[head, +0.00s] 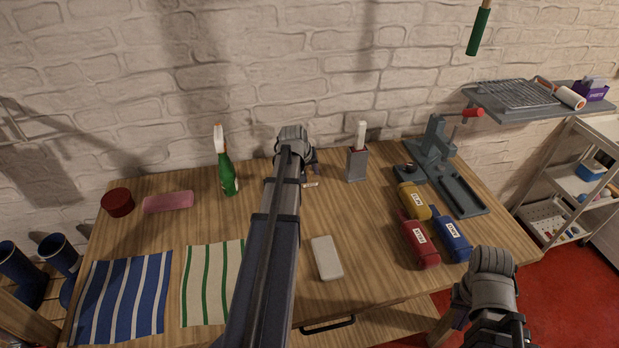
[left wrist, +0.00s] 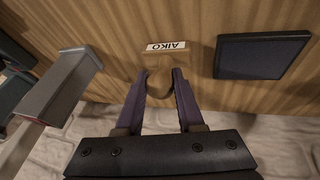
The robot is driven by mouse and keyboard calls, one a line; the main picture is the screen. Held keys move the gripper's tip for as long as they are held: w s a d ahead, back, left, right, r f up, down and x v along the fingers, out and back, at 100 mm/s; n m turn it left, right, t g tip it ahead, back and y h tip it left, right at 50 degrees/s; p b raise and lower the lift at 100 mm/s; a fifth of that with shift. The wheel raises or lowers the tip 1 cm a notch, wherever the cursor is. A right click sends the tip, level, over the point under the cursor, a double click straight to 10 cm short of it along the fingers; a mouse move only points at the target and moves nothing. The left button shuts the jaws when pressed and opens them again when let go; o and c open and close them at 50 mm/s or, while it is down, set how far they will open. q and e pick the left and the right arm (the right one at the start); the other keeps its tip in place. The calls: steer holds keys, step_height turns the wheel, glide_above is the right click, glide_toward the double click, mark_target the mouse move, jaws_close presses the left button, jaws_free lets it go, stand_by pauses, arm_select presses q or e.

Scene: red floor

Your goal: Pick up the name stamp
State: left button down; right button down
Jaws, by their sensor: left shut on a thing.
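The name stamp (left wrist: 160,75) is a wooden piece with a rounded handle and a white label reading AIKO, seen in the left wrist view. My left gripper (left wrist: 161,82) is shut on its handle, one dark finger on each side. In the head view my left gripper (head: 309,168) is at the back of the wooden table, and the stamp's pale label (head: 311,184) just shows beside it; my arm hides much of that spot. I cannot tell whether the stamp touches the table. My right gripper (head: 462,312) is by the table's front right corner, its fingers mostly hidden.
A grey holder (head: 357,165) stands close right of the left gripper. A dark flat pad (left wrist: 260,55) lies near the stamp. A green spray bottle (head: 228,177) stands to the left. A grey press (head: 445,170) and labelled bottles (head: 420,243) are at right. A white block (head: 326,258) lies in front.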

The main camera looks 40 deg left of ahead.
arm_select(q)
steer(key=shift+r, duration=0.15)
step_height(320, 180, up, 10)
steer(key=p, duration=1)
steer(key=c, duration=1)
jaws_free()
jaws_close()
steer(key=shift+c, duration=0.3)
jaws_free()
steer(key=c, duration=0.5)
steer(key=s+a+f+b, duration=0.1)
steer(key=s+a+f, duration=0.1)
steer(key=s+a, duration=0.5)
steer(key=shift+s+a+b, duration=0.15)
steer(key=shift+a+b, duration=0.25)
